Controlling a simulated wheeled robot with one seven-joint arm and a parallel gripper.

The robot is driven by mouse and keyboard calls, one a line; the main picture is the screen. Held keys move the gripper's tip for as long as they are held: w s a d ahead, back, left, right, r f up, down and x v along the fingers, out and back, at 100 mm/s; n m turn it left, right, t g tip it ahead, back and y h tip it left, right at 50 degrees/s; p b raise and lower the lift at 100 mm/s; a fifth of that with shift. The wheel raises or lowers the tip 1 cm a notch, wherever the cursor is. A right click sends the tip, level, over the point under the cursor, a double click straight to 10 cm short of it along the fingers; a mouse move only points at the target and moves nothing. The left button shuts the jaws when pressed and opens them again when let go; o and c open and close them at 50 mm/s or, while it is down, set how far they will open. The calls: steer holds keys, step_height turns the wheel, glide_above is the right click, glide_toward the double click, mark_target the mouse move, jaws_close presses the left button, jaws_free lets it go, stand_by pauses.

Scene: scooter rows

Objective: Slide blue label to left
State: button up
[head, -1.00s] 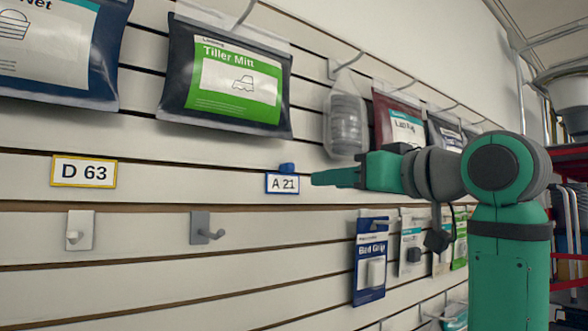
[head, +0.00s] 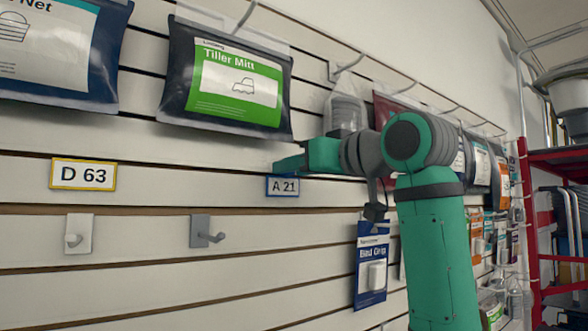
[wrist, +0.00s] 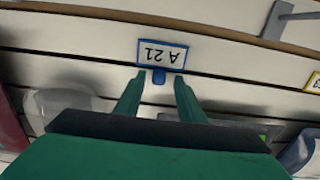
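The blue label (head: 282,187), a blue-framed white tag reading "A 21", sits on the slatted wall in the middle of the head view. In the wrist view the blue label (wrist: 162,53) appears upside down, with a small blue tab (wrist: 158,77) at its edge. My gripper (wrist: 157,82) has its two fingers spread apart, one on each side of the tab. No contact between fingers and tab is clear. In the head view my gripper (head: 284,166) is at the label's top edge and hides the tab.
A yellow-framed label "D 63" (head: 83,174) is on the same rail to the left, with bare wall between. A white hook (head: 80,233) and a grey hook (head: 206,231) are below. The Tiller Mitt bag (head: 228,80) hangs above. A red shelf (head: 550,190) stands at right.

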steer(key=shift+w+a, duration=0.15)
steer(key=shift+w, duration=0.2)
steer(key=shift+w, duration=0.1)
steer(key=shift+c, duration=0.2)
jaws_close()
steer(key=s+a, duration=0.3)
steer(key=a, duration=0.1)
steer(key=s+a, duration=0.4)
steer(key=a, duration=0.1)
steer(key=s+a, duration=0.3)
steer(key=a, duration=0.2)
steer(key=shift+s, duration=0.15)
steer(key=shift+a, duration=0.1)
steer(key=shift+o, duration=0.2)
jaws_free()
steer(key=shift+s, duration=0.1)
